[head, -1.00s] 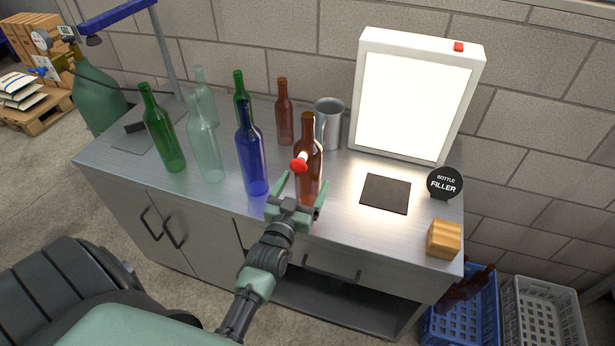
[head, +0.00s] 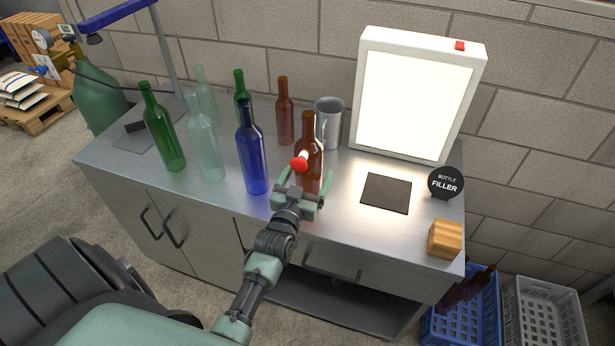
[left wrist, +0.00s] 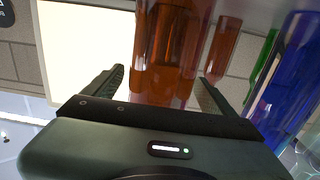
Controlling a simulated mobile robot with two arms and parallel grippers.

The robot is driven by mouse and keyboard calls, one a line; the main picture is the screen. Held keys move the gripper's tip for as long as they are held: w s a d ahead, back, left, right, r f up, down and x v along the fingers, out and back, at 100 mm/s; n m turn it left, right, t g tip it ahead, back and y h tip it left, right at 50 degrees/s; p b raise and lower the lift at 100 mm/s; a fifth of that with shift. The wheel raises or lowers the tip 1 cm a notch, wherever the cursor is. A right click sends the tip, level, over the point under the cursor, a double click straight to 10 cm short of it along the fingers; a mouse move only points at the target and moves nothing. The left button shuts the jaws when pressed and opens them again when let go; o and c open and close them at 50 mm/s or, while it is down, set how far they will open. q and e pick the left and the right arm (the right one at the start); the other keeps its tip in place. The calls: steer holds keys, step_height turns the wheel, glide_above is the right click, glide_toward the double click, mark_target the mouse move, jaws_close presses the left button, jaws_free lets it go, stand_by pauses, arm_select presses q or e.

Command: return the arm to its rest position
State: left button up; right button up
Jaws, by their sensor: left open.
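My left gripper (head: 306,180) is open at the front of the steel counter, with its fingers pointing toward a brown bottle (head: 312,133). The bottle stands upright. In the left wrist view the same bottle (left wrist: 167,50) shows between the two spread fingers (left wrist: 160,85), with a gap visible on each side. A small red and white piece (head: 299,163) shows in front of the bottle, just above the gripper; I cannot tell what it is fixed to. The bottle's base is hidden by the gripper. My right gripper is not in view.
A blue bottle (head: 252,160) stands close left of the gripper. Green and clear bottles, another brown bottle (head: 285,112) and a metal jug (head: 329,122) stand around. Right are a lit panel (head: 412,105), a dark mat (head: 386,193), the filler sign (head: 445,183) and a wooden block (head: 445,239).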

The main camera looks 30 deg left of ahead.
arm_select(q)
jaws_close()
stand_by(0.3)
steer(key=shift+r, duration=0.1)
